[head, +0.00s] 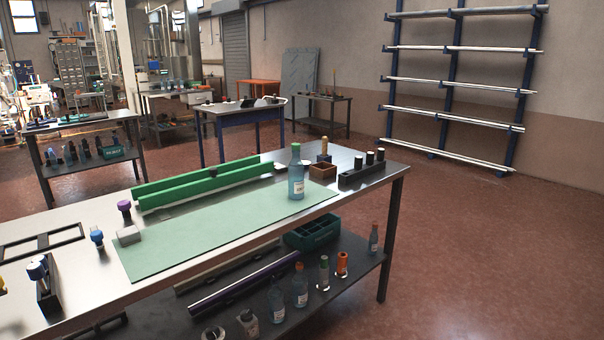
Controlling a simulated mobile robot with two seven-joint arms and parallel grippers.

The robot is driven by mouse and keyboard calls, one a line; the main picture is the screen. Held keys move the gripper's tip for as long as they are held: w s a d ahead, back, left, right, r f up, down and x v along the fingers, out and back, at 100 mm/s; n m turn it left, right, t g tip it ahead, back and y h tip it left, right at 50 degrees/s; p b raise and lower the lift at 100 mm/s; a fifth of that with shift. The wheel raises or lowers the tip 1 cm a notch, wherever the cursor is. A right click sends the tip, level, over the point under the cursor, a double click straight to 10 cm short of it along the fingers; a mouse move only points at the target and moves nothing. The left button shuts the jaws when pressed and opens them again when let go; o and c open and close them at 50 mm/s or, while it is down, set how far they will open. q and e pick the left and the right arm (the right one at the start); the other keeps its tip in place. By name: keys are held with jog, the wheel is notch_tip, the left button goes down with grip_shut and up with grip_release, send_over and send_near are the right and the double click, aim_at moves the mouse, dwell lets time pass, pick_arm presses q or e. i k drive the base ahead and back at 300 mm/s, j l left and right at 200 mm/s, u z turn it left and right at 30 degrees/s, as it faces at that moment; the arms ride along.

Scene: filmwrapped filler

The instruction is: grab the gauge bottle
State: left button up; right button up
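Neither of my grippers is in view.
Two green rails (205,183) lie behind the mat. A small wooden box (322,171) and a black holder with dark cylinders (362,169) stand right of the bottle. A grey block (128,235) sits at the mat's left. Open floor (480,250) lies to the right.

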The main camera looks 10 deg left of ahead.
aim_at(296, 168)
jog(key=i+u, duration=0.1)
jog(key=u, duration=0.3)
jog(key=i+l+u, duration=0.4)
jog(key=l+u, duration=0.15)
jog(key=i+l, duration=0.2)
jog(key=l, duration=0.15)
jog(key=i+l+u, duration=0.1)
jog(key=l, duration=0.3)
jog(key=i+l, duration=0.3)
jog(key=i+l+u, duration=0.15)
jog(key=l, duration=0.3)
